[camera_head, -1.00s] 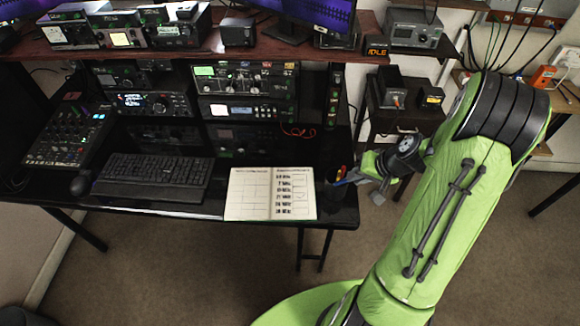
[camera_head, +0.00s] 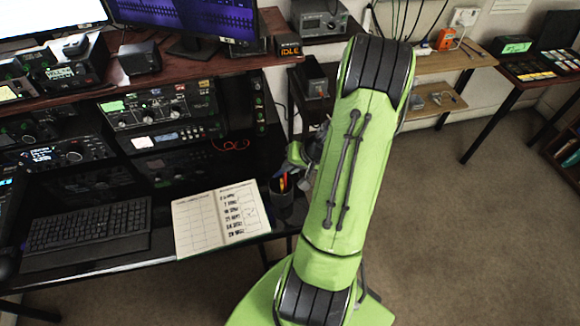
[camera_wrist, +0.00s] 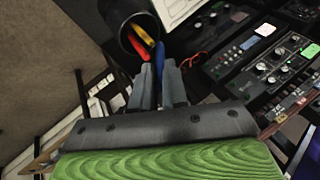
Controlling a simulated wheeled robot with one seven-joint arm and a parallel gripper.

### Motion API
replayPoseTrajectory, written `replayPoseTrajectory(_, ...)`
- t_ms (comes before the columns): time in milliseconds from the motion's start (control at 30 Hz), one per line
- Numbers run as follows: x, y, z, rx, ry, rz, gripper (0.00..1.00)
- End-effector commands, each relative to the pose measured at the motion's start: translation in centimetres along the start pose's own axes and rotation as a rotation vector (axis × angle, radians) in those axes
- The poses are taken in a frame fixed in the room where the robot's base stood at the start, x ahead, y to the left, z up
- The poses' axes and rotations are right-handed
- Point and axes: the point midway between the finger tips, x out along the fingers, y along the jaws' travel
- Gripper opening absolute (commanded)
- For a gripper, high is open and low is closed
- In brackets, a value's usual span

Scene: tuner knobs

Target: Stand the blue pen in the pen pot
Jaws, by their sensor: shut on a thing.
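The blue pen (camera_wrist: 159,58) shows between the two fingers of my gripper (camera_wrist: 159,80) in the wrist view, and the gripper is shut on it. The dark round pen pot (camera_wrist: 122,14) is just beyond the fingertips, its mouth facing the camera. A red pen and a yellow pen (camera_wrist: 143,34) lean in it. The blue pen's far end is at or near the pot's rim; I cannot tell whether it is inside. In the head view the pot (camera_head: 281,199) stands at the desk's right end, and my arm hides most of the gripper beside it.
An open notebook (camera_head: 222,218) lies left of the pot, with a keyboard (camera_head: 88,228) further left. Radio equipment (camera_head: 160,110) stands behind, under a raised shelf. A dark cabinet (camera_head: 312,92) is behind my arm. The floor to the right is open.

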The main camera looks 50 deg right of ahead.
Motion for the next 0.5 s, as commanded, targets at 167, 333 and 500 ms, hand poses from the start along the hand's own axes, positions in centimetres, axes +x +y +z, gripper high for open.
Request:
replayPoseTrajectory(167,-0.04,-0.03,-0.03,-0.001,0.001,0.000,0.00)
replayPoseTrajectory(333,0.45,0.24,0.11,-0.001,0.001,0.000,0.00)
replayPoseTrajectory(500,0.84,0.45,0.23,0.000,0.001,0.000,0.00)
